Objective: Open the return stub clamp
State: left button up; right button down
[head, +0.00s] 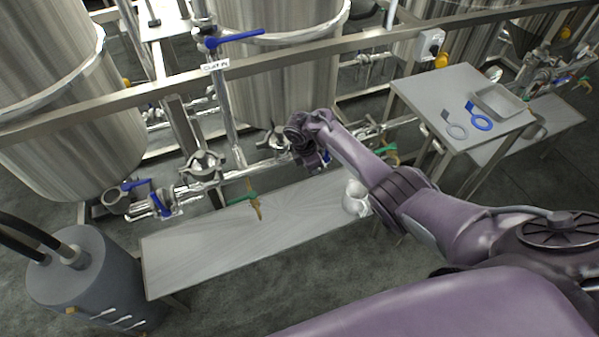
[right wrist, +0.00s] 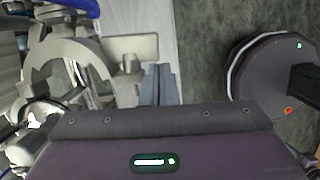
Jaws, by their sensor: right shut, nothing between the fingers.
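My right gripper (right wrist: 158,72) is shut and empty. In the right wrist view, a pale metal ring clamp (right wrist: 68,72) lies left of its fingertips, with a flat metal tab (right wrist: 132,52) reaching toward them. Metal clamps show on the pipes at left (head: 204,164) and under the middle tank (head: 277,141). I cannot tell which is the return stub clamp.
A long low metal bench (head: 215,240) bears a metal jug (head: 355,198). A metal rail (head: 160,90) crosses above. A grey canister (head: 75,275) stands left. A side table (head: 440,90) holds rings and a tray.

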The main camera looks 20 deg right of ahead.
aim_at(325, 165)
jog(key=d+n, duration=0.2)
jog(key=d, duration=0.2)
jog(key=shift+w+f+n+t+b, duration=0.15)
jog(key=shift+w+n+t+b, duration=0.15)
jog(key=shift+n, duration=0.1)
pick_arm(q)
jog(key=shift+w+f, duration=0.2)
jog(key=shift+f, duration=0.3)
pick_arm(e)
jog(key=shift+w+d+n, duration=0.15)
jog(key=shift+d+n, duration=0.65)
jog(key=shift+d, duration=0.15)
pick_arm(q)
jog(key=shift+s+r, duration=0.1)
